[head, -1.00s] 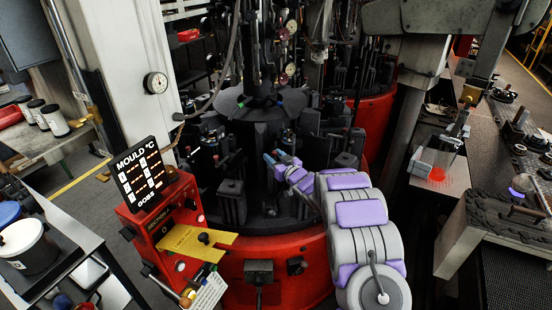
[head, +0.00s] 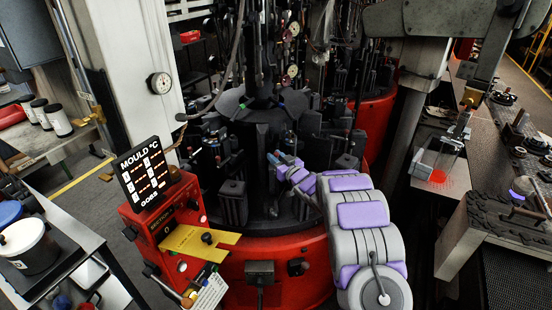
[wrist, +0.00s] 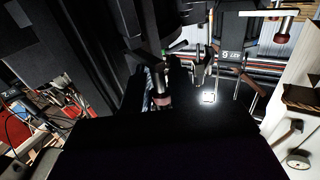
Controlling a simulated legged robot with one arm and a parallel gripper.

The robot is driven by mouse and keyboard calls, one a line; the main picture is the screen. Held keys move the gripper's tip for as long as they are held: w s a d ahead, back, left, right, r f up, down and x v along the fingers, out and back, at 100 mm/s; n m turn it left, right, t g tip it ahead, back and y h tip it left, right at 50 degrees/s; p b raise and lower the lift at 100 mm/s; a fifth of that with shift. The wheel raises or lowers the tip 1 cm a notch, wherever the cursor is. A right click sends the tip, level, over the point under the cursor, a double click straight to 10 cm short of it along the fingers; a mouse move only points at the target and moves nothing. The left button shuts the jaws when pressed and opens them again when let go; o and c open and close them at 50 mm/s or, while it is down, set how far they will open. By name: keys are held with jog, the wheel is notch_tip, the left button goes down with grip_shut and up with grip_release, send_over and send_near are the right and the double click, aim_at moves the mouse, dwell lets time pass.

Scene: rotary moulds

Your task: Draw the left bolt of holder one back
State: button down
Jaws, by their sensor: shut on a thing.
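My gripper (head: 276,161), with bluish fingertips, reaches in among the dark mould holders on the round black machine bed (head: 262,222). It is shut on a small part, taken to be the bolt. The bolt is too small and dark in the head view to make out clearly. In the wrist view, a short dark rod with a reddish end (wrist: 161,99) shows close in front, beside a dark holder (wrist: 232,52) with a small white label. A large black shape fills the lower part of that view. How far the bolt is drawn cannot be told.
Dark mould blocks (head: 233,203) stand close around my gripper. A red control box (head: 165,225) with a yellow plate (head: 200,243) and a lit mould temperature display (head: 147,172) stands at the left front. A cluttered bench (head: 490,150) lies to the right.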

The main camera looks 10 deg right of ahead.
jog(key=shift+d, duration=0.15)
jog(key=shift+s+a, duration=0.3)
jog(key=shift+s, duration=0.1)
jog(key=shift+s+a+f, duration=0.1)
jog(key=shift+s+a, duration=0.05)
jog(key=shift+s, duration=1)
jog(key=c, duration=1.4)
grip_release()
jog(key=o, duration=0.3)
jog(key=shift+s, duration=0.25)
jog(key=shift+o, duration=0.4)
jog(key=shift+w, duration=0.15)
